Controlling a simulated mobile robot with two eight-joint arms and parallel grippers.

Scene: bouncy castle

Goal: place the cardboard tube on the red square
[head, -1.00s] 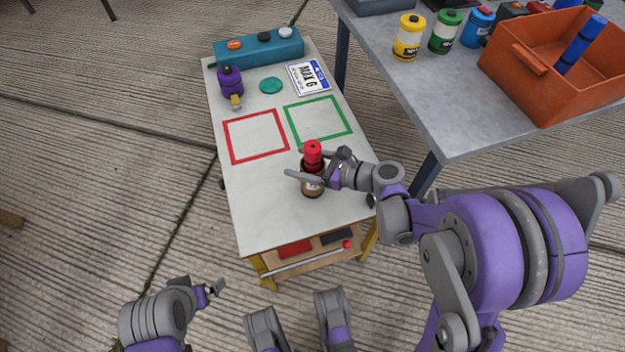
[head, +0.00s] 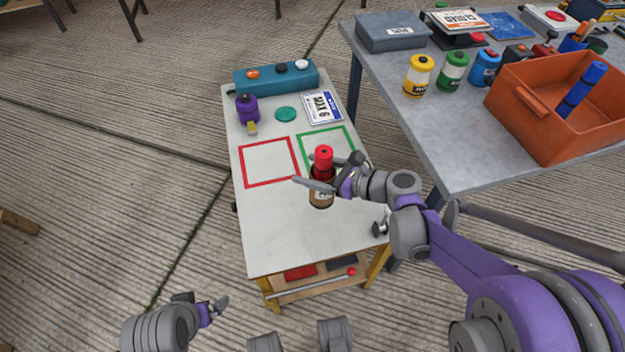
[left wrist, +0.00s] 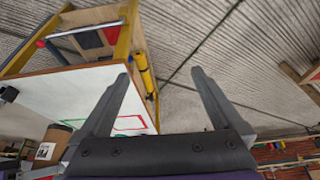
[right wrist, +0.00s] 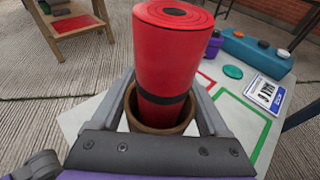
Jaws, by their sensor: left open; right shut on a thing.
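The cardboard tube (head: 321,198) is brown with a pale label, and a red roll (head: 323,160) with a black band stands in it. My right gripper (head: 324,184) is shut around it; the right wrist view shows its fingers on both sides of the brown rim (right wrist: 160,128). The tube is upright over the white tabletop, right of and nearer than the red square (head: 269,183). I cannot tell whether it touches the top. The red square is an empty outline. My left gripper (head: 217,305) is open and empty, left of the table's front.
A green square (head: 311,134) adjoins the red one. Behind them are a purple object (head: 247,108), a teal disc (head: 285,114), a number plate (head: 322,108) and a teal box (head: 277,78). A grey table (head: 440,130) with an orange bin (head: 545,130) stands to the right.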

